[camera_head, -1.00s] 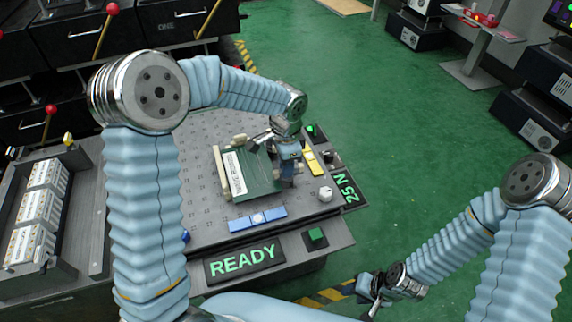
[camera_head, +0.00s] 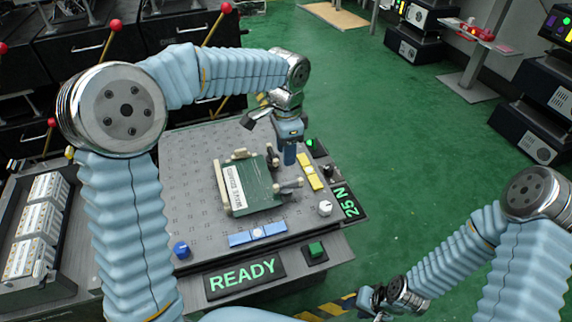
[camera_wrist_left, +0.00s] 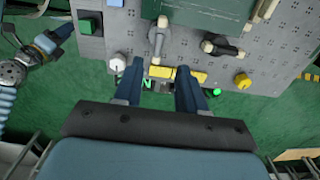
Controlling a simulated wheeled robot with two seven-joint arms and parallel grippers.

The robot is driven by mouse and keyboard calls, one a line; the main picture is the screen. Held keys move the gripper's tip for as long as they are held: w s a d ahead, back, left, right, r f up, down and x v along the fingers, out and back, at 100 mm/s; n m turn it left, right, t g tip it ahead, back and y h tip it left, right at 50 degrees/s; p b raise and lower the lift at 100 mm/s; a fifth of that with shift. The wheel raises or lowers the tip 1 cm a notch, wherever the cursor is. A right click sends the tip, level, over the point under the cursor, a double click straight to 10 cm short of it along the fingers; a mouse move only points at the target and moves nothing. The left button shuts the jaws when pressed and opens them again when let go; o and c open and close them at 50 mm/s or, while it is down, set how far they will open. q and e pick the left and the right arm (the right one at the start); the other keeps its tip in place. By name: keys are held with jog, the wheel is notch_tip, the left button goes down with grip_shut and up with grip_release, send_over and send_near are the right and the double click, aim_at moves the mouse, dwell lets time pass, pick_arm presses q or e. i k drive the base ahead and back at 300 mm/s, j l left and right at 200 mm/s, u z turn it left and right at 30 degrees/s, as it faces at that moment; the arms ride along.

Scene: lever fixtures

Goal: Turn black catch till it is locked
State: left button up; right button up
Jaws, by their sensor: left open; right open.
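A green plate fixture (camera_head: 255,190) with a white label lies on the grey perforated board. Two small levers stand at its right edge. The farther one (camera_head: 272,160) looks dark, and in the left wrist view it shows as a black lever with pale ends (camera_wrist_left: 222,48). My right gripper (camera_head: 370,300) is open, low beyond the board's front.
A yellow bar (camera_head: 309,172), a white knob (camera_head: 325,208), a blue bar (camera_head: 258,234) and a blue knob (camera_head: 181,250) sit around the fixture. A READY sign (camera_head: 243,275) and green button (camera_head: 316,249) are at the front. Green floor is free at right.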

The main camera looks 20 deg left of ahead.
aim_at(273, 158)
jog(key=k, duration=1)
